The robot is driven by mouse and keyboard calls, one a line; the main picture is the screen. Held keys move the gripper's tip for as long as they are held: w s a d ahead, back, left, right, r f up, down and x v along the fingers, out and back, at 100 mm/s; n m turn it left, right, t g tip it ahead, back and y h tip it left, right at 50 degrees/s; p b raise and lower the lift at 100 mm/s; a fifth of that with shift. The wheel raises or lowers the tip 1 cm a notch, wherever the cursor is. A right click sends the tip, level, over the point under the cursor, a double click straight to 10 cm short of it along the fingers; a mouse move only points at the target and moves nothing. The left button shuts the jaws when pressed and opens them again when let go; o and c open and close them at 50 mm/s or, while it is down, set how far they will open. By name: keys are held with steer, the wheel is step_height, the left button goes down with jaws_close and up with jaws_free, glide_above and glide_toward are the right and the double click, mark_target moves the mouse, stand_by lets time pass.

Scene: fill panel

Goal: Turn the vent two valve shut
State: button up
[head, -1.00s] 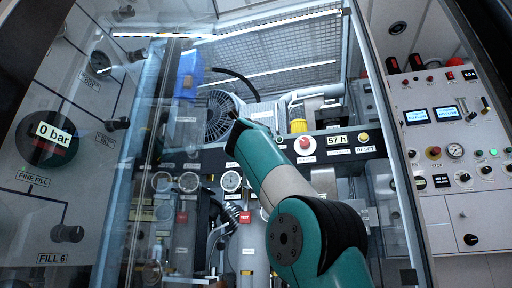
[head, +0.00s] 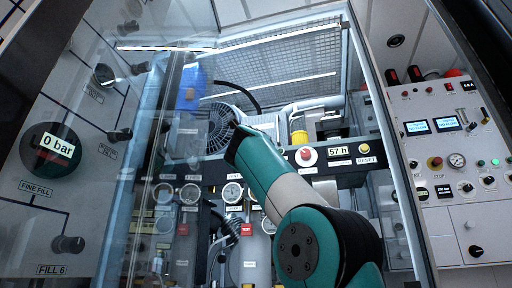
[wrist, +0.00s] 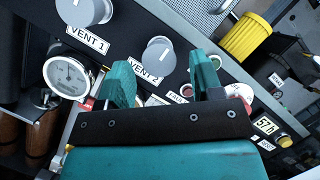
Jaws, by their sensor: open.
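The vent 2 valve (wrist: 158,57) is a round grey knob with a white pointer mark, above its "VENT 2" label (wrist: 145,71) in the wrist view. My gripper (wrist: 160,63) is open, with one teal finger to each side of the knob in the picture. The fingers look apart from the knob, and I cannot tell how far the knob is in depth. A similar vent 1 knob (wrist: 85,12) is at the upper left. In the head view my arm (head: 265,170) reaches into the cabinet and hides the vent knobs.
A pressure gauge (wrist: 68,76) is left of the gripper in the wrist view. A red button (head: 305,156) and the 57 h display (head: 334,151) are on the dark rail. A glass door (head: 150,150) stands at the left. The fill panel (head: 60,110) is further left.

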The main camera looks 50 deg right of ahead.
steer(key=s+a, duration=0.6)
steer(key=a, duration=0.3)
steer(key=shift+s, duration=0.3)
steer(key=shift+d, duration=0.1)
